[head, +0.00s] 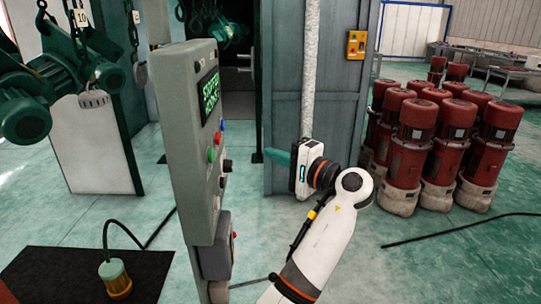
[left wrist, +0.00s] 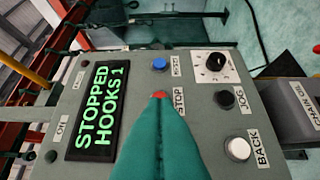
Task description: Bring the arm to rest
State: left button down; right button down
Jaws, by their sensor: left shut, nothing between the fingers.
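My left gripper (head: 268,155) stands to the right of the grey control panel (head: 188,150) in the head view, with a gap in the picture between fingertips and panel. Its teal fingers are shut together with nothing between them. In the left wrist view the shut fingers (left wrist: 160,105) point at the panel and cover part of the red STOP button (left wrist: 158,95); I cannot tell from this view how far off they are. The green display (left wrist: 98,108) reads STOPPED, HOOKS 1. My right gripper is not in view.
The panel also carries a blue button (left wrist: 158,64), a dial (left wrist: 216,62), a black JOG button (left wrist: 224,99) and a white BACK button (left wrist: 238,148). Red motors (head: 412,140) stand right.

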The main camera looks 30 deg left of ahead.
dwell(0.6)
pick_arm(q)
jog(key=w+d+f+m+t+h, duration=0.1)
jog(key=w+f+m+t+h, duration=0.25)
jog(key=f, duration=0.95)
jog(key=w+d+f+m+t+h, duration=0.1)
jog(key=w+f+m+t+h, duration=0.2)
jog(key=f, duration=1)
jog(key=s+d+f+m+g+h, duration=0.15)
jog(key=s+f, duration=0.35)
jog(key=f, duration=0.6)
jog(key=s+d+f+n+g+h, duration=0.1)
jog(key=s+f+h, duration=0.2)
jog(key=s+f, duration=0.55)
jog(key=s+d+f+m+g+h, duration=0.1)
jog(key=s+d+f+g+h, duration=0.15)
jog(key=f, duration=1.15)
jog(key=s+f+n+g+h, duration=0.1)
jog(key=s+f, duration=0.5)
jog(key=s, duration=0.7)
jog(key=s+f+n+g+h, duration=0.1)
jog(key=s+f+n, duration=0.3)
jog(key=s, duration=1)
jog(key=s+f+n+g+h, duration=0.2)
jog(key=s+f, duration=0.6)
jog(key=s, duration=0.5)
jog(key=shift+s+a+f+n, duration=0.15)
jog(key=shift+s+n, duration=0.15)
jog(key=shift+n, duration=0.2)
